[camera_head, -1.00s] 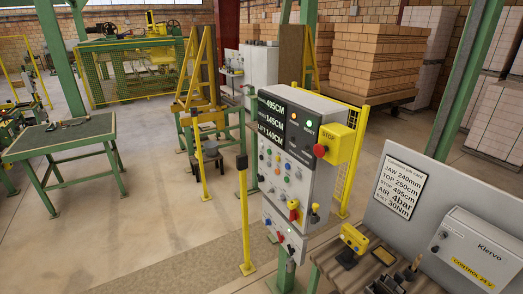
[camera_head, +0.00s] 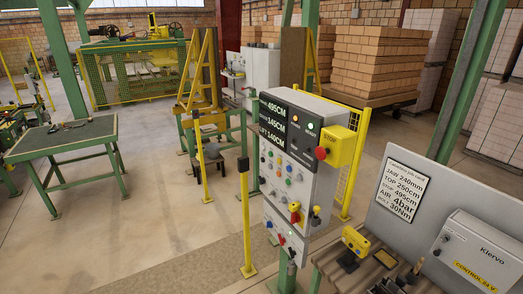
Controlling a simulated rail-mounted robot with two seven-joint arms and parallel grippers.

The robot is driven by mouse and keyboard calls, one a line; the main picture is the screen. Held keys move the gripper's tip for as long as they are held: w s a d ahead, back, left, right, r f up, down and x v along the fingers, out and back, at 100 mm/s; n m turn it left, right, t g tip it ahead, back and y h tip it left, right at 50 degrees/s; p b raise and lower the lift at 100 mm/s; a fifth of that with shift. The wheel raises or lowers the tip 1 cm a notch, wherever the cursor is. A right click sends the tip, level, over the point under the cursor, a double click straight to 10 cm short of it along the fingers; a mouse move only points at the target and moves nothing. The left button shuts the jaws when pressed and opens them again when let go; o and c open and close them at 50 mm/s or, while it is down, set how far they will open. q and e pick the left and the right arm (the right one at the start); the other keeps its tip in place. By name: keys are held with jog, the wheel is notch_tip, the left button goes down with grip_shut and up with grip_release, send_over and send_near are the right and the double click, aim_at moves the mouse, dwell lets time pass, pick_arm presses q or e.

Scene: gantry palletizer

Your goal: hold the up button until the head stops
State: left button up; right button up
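The grey control cabinet (camera_head: 325,196) stands upright in the middle of the view on a green post. Its black display (camera_head: 273,128) reads 495CM, 145CM and 140CM, the last beside LIFT. Below it is a sloped panel (camera_head: 285,190) with several small coloured buttons and knobs; their labels are too small to read, so I cannot tell which is the up button. Neither of my grippers is in view.
A job card (camera_head: 402,187) reading TOP 250cm and STOP 495cm is on a grey board at right. A grey Klervo box (camera_head: 478,250) and a yellow device (camera_head: 355,240) are near it. Yellow posts (camera_head: 245,215) stand left of the cabinet. A green table (camera_head: 65,138) is farther left.

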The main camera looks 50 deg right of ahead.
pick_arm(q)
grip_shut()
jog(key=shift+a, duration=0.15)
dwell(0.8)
